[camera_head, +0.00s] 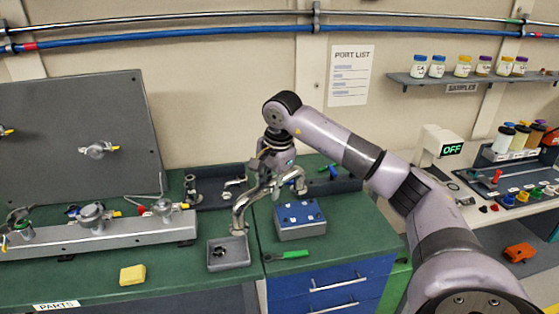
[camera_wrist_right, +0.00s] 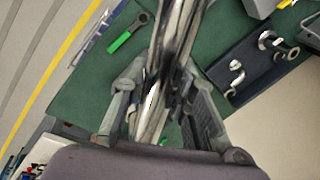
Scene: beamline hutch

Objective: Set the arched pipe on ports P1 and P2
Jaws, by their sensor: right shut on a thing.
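The arched pipe (camera_head: 241,207) is shiny metal, with one leg hanging down to the left and its other end bending right. My right gripper (camera_head: 271,181) is shut on it from above, over the green bench. The right wrist view shows the pipe (camera_wrist_right: 172,50) running between the two fingers (camera_wrist_right: 163,112). The hanging leg appears just above or behind a small grey tray (camera_head: 229,255); I cannot tell the gap. A grey rail (camera_head: 120,238) with several fittings stands at the left. Labels P1 and P2 are not readable. My left gripper is not in view.
A blue box (camera_head: 300,219) stands right of the pipe. A green-handled wrench (camera_head: 288,255) and a yellow block (camera_head: 132,275) lie near the front edge. A dark tray with metal fittings (camera_head: 209,188) is behind. The bench is clear around the yellow block.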

